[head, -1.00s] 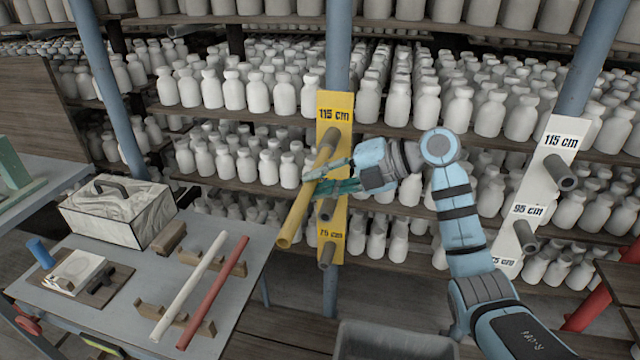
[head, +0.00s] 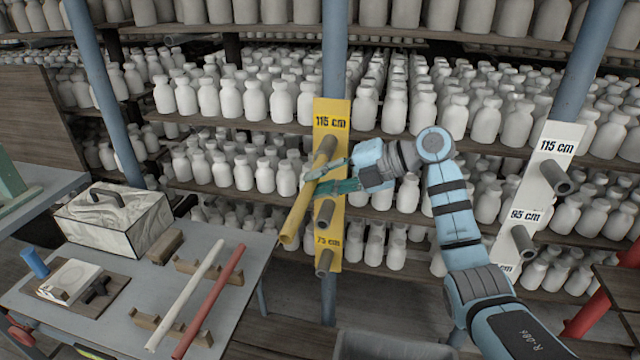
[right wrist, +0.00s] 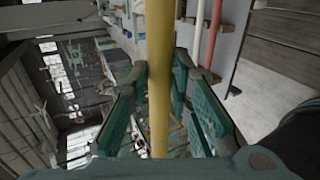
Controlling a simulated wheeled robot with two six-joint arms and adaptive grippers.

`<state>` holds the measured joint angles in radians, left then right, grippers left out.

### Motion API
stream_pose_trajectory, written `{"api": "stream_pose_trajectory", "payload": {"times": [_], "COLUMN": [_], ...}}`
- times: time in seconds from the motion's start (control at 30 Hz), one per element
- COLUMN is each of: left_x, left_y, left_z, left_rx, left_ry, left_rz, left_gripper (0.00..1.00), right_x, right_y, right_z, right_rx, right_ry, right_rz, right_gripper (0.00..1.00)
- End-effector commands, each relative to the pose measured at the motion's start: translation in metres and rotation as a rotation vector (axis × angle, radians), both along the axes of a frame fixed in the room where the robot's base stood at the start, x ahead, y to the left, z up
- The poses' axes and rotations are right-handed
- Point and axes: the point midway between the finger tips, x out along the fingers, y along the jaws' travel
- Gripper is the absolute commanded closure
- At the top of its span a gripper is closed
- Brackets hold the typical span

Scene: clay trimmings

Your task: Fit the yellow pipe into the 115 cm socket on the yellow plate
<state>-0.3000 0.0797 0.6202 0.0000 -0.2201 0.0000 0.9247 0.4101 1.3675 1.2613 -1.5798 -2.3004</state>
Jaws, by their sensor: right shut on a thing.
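The yellow plate (head: 337,165) hangs on a blue post, labelled 115 cm at the top and 75 cm low down. The yellow pipe (head: 301,209) slants from lower left up to the 115 cm level. Its far end overlaps the 115 cm socket, which it hides; I cannot tell how deep it sits. My right gripper (head: 312,180) is shut around the pipe's middle. The pipe also shows between the fingers in the right wrist view (right wrist: 158,80). Grey sockets (head: 325,211) and (head: 324,262) stick out lower on the plate. My left gripper is not in view.
A white plate (head: 549,150) with grey sockets stands at right. A bench (head: 120,285) at left holds a white pipe (head: 190,290), a red pipe (head: 212,298) and a marbled box (head: 115,220). Shelves of white bottles (head: 255,100) fill the background.

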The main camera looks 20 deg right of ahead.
Motion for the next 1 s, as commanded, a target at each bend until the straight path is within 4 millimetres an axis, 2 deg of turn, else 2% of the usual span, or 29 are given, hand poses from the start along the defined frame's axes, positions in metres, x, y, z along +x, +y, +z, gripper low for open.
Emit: {"api": "stream_pose_trajectory", "payload": {"times": [0.53,0.57,0.7,1.0], "left_x": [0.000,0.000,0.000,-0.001], "left_y": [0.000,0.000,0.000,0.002], "left_z": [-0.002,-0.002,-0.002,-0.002], "left_rx": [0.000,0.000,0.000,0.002], "left_ry": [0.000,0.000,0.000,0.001], "left_rz": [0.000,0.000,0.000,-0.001], "left_gripper": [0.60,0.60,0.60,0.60], "right_x": [0.011,0.011,0.011,0.010], "right_y": [-0.007,-0.007,-0.007,-0.008], "right_z": [0.001,0.001,0.000,0.000], "right_rx": [0.002,0.002,0.001,0.000], "right_ry": [-0.001,-0.001,0.000,0.001], "right_rz": [0.001,0.001,0.001,0.000], "right_gripper": [1.00,0.78,0.57,0.57]}}
